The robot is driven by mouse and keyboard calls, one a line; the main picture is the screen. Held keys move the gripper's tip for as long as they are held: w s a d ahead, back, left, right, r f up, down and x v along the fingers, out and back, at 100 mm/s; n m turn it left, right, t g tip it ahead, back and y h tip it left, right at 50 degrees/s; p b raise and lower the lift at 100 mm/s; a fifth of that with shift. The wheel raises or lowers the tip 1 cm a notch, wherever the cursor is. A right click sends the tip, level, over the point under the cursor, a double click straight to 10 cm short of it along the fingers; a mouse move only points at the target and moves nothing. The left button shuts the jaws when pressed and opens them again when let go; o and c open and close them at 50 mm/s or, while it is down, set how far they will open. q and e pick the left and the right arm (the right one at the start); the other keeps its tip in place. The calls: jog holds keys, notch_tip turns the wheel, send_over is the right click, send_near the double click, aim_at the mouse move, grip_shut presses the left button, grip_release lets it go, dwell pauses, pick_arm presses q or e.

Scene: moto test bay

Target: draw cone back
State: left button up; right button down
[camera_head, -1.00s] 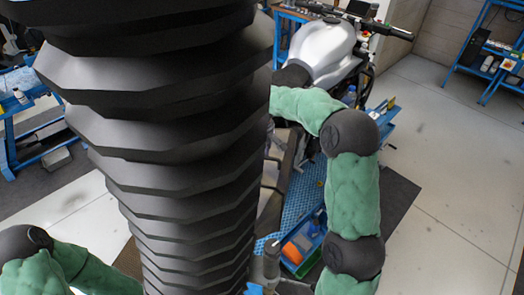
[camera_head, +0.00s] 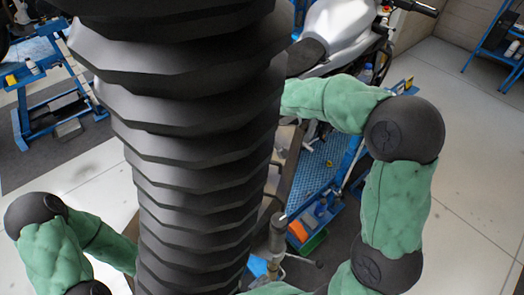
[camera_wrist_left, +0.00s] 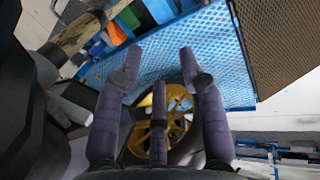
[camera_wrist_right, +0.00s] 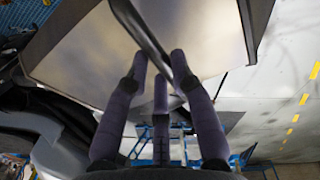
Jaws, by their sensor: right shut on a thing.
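I cannot make out a cone for certain in any view. In the right wrist view, my right gripper (camera_wrist_right: 160,62) is closed around a dark, slim bar (camera_wrist_right: 147,35) that runs down between its fingers. A pale, shiny panel (camera_wrist_right: 85,55) lies behind the bar. In the left wrist view, my left gripper (camera_wrist_left: 159,65) has its fingers spread, with nothing between them. A yellow spoked wheel (camera_wrist_left: 178,105) shows behind those fingers. Both grippers are hidden in the head view.
A silver motorcycle (camera_head: 340,28) stands at the upper middle. A blue perforated platform (camera_head: 318,165) and an orange-and-green bin (camera_head: 300,230) lie below it. A grey upright cylinder (camera_head: 277,235) stands near the bin. Open floor (camera_head: 475,150) lies at right.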

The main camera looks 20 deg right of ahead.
jog(key=shift+s+a+f, duration=0.15)
jog(key=shift+s+f, duration=0.05)
jog(key=c, duration=1)
grip_release()
jog(key=shift+c, duration=0.2)
jog(key=shift+r, duration=0.1)
notch_tip(320, 180, up, 12)
jog(key=shift+s+a, duration=0.15)
